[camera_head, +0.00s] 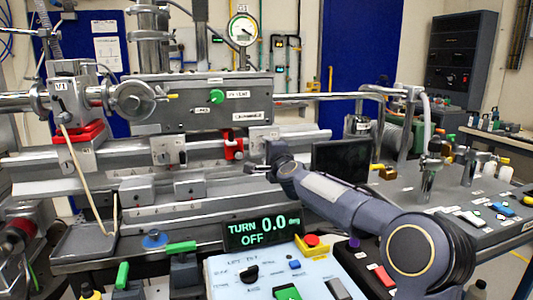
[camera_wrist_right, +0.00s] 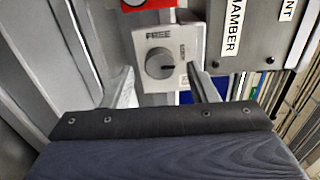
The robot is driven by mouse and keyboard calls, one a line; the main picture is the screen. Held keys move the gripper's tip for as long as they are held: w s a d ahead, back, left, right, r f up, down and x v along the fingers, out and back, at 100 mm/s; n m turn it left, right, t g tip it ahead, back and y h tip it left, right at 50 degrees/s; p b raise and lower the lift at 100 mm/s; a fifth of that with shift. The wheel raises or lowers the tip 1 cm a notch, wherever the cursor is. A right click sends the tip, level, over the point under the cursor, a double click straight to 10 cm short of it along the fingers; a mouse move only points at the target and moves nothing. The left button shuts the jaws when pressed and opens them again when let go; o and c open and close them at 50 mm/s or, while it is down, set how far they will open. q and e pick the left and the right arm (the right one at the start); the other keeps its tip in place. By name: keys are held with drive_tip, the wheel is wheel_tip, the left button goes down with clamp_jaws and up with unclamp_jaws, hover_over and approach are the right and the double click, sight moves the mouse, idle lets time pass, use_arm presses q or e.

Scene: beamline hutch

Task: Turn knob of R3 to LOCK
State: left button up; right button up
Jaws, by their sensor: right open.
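A round grey knob (camera_wrist_right: 159,62) sits on a pale square plate (camera_wrist_right: 143,38) in the right wrist view. The word FREE is printed above it; smaller lettering at its right is unreadable. I cannot make out the knob's pointer or an R3 label. My right gripper (camera_wrist_right: 164,90) is open, one finger on each side of the knob's lower edge. I cannot tell if they touch it. In the head view my right gripper (camera_head: 262,170) is at the rail, largely edge-on, and the knob is not clear there. My left gripper is not in view.
A red-topped part (camera_wrist_right: 140,4) is just above the plate. The chamber box (camera_head: 200,100) overhangs the rail. A display (camera_head: 262,230) reads TURN 0.0 deg OFF, above a pale control panel (camera_head: 235,270) with a red button (camera_head: 311,240). A dark screen (camera_head: 340,160) stands behind my right arm.

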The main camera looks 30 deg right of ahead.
drive_tip(key=b+v, duration=0.1)
drive_tip(key=v, duration=0.5)
drive_tip(key=shift+s+b, duration=0.35)
drive_tip(key=shift+b, duration=0.05)
drive_tip(key=shift+a, duration=0.15)
